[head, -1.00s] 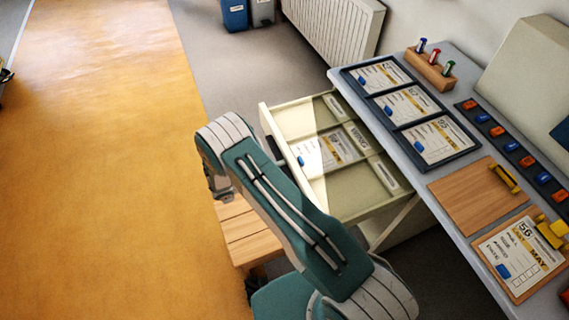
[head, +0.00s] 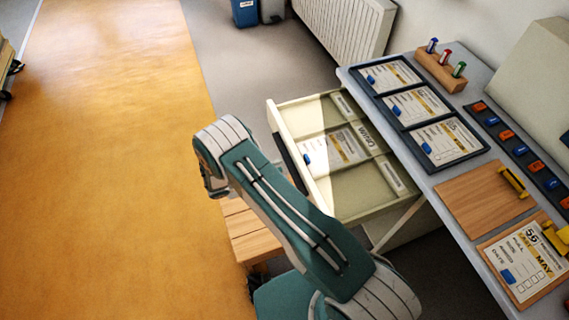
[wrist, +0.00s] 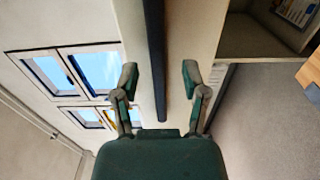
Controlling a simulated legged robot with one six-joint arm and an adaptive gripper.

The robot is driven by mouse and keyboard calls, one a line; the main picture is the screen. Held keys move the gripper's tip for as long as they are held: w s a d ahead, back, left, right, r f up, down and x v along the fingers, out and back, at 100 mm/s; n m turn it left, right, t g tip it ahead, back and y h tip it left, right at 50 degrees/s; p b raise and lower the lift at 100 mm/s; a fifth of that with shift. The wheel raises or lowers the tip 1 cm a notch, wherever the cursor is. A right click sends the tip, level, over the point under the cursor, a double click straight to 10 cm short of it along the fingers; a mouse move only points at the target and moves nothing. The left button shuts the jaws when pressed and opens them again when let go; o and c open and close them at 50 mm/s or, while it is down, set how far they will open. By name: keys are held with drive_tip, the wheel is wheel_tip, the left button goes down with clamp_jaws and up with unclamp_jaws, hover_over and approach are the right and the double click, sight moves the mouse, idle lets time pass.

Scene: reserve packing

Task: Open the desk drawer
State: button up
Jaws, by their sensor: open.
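The desk drawer (head: 335,193) is pulled well out from under the grey desk, its cream compartments showing, with printed cards (head: 345,148) inside. Its dark bar handle (head: 291,163) on the front face is partly hidden by my arm in the head view. In the wrist view my gripper (wrist: 158,78) is open, one finger on each side of the dark handle (wrist: 153,50), with gaps between the fingers and the bar. The pale drawer front (wrist: 188,40) is behind it. The fingers are hidden in the head view behind my arm.
The desk top (head: 440,190) holds card trays (head: 420,103), a wooden pen block (head: 440,72) and clipboards. A wooden stool-like piece (head: 250,235) stands below the drawer. A radiator (head: 345,22) and a blue bin (head: 245,13) are behind. The yellow floor at left is clear.

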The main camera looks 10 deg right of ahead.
drive_tip(key=s+a, duration=0.1)
drive_tip(key=a, duration=0.8)
drive_tip(key=shift+s, duration=0.1)
